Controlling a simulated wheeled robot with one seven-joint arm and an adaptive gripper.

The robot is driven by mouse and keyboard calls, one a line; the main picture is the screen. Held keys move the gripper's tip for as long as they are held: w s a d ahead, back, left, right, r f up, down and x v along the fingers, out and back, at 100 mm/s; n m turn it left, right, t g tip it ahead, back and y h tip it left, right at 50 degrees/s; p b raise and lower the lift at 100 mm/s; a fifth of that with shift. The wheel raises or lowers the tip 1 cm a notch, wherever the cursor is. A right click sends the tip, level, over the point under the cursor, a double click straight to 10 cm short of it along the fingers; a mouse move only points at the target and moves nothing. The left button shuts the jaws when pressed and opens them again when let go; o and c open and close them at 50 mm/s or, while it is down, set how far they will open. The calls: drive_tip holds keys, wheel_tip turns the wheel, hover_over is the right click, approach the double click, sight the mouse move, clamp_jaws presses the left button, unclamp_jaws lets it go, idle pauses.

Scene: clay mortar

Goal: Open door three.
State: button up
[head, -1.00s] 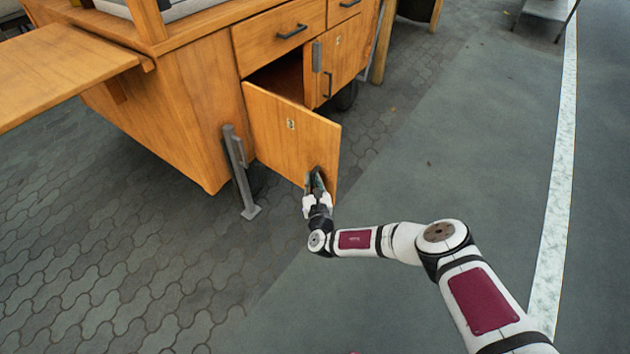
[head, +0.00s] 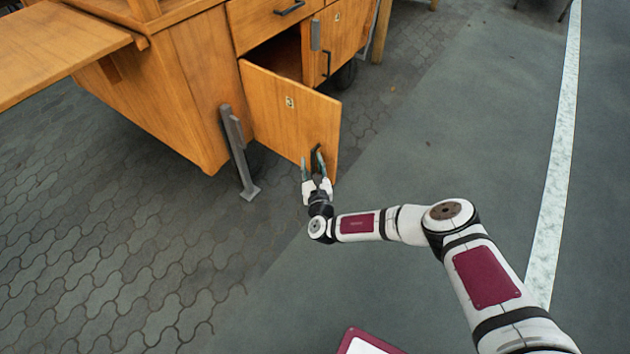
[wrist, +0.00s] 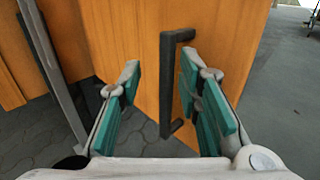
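A wooden cabinet door (head: 285,125) stands swung open on the cart's side, with a dark gap behind its top edge. It carries a small plate (head: 290,102) whose number is too small to read. Its dark bar handle (wrist: 167,90) is upright near the door's free edge. My gripper (head: 313,166) is open at this handle. In the wrist view my gripper (wrist: 160,78) has its green-padded fingers apart, with the handle showing between and beyond them. Neither finger clearly touches it.
A second wooden door (head: 340,40), shut, with its own handle, is to the right. Drawers (head: 270,18) are above. A grey metal post (head: 238,155) stands left of the open door. The pavement (head: 430,130) right of the door is clear.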

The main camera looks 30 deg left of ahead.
drive_tip(key=v, duration=0.9)
drive_tip(key=shift+s+d, duration=0.25)
drive_tip(key=shift+s, duration=0.05)
